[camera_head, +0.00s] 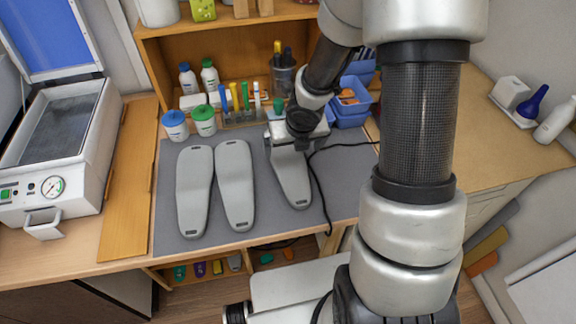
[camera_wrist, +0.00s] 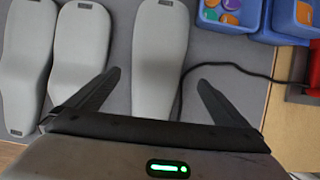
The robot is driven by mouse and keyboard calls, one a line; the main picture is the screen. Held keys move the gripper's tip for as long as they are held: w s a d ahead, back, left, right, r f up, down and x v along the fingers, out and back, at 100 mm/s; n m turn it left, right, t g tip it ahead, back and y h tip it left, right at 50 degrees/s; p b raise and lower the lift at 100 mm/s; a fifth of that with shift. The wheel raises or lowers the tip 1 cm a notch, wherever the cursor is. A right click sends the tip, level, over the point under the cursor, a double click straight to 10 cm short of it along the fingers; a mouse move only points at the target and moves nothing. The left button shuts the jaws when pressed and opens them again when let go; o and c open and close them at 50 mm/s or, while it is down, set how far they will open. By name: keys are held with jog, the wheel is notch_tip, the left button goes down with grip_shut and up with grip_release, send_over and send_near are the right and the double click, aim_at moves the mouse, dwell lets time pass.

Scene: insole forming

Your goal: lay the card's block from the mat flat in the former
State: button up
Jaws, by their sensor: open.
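Three grey foot-shaped blocks lie on the dark grey mat (camera_head: 168,235): a left block (camera_head: 194,190), a middle block (camera_head: 235,185) and a right block (camera_head: 292,180). My gripper (camera_wrist: 159,78) is open and empty. In the wrist view its fingers spread on either side of the right block (camera_wrist: 160,50), apart from it; in the head view my wrist hides that block's far end. The former (camera_head: 62,130) stands at the far left with its blue-lined lid (camera_head: 45,35) raised and its tray (camera_head: 65,125) empty. I cannot make out the card.
A black cable (camera_head: 318,185) runs over the mat beside the right block. Jars (camera_head: 175,125), bottles and pens stand behind the blocks, with blue bins (camera_head: 350,110) at the back right. A wooden board (camera_head: 128,190) lies between former and mat.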

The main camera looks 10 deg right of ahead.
aim_at(288, 159)
jog(key=b+x, duration=0.1)
jog(key=x, duration=0.1)
jog(key=b+x, duration=0.1)
jog(key=x, duration=0.1)
jog(key=b+x, duration=0.1)
jog(key=x, duration=0.1)
jog(key=shift+w+a+f, duration=0.1)
jog(key=shift+a+f, duration=0.1)
jog(key=shift+a, duration=0.2)
jog(key=shift+r, duration=0.1)
jog(key=c, duration=2.1)
